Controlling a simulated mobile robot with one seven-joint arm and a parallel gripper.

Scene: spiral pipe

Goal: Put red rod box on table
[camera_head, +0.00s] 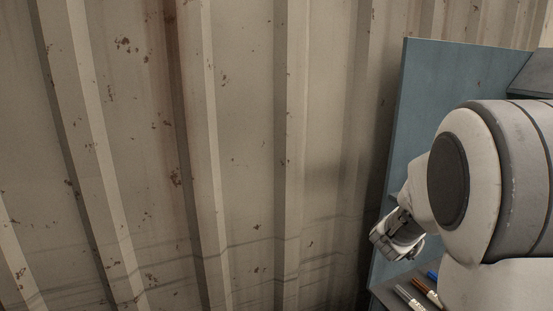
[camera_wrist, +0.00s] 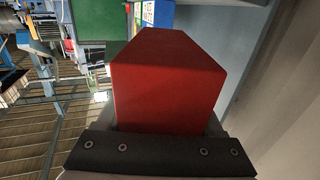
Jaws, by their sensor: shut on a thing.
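The red rod box (camera_wrist: 165,88) fills the middle of the wrist view, close to the camera. My gripper (camera_wrist: 163,138) is shut on it, with the dark bar of the gripper across the bottom of that view. The far end of the box points away from the gripper. In the head view my arm covers the right side, and the box does not show there. I cannot make out a clear table top under the box.
In the head view, a blue panel (camera_head: 440,95) stands behind my arm, beside a corrugated metal wall (camera_head: 240,150). Several marker-like rods (camera_head: 410,297) lie on a dark surface at the lower right. The wrist view shows a green board (camera_wrist: 85,18) and shelving at the left.

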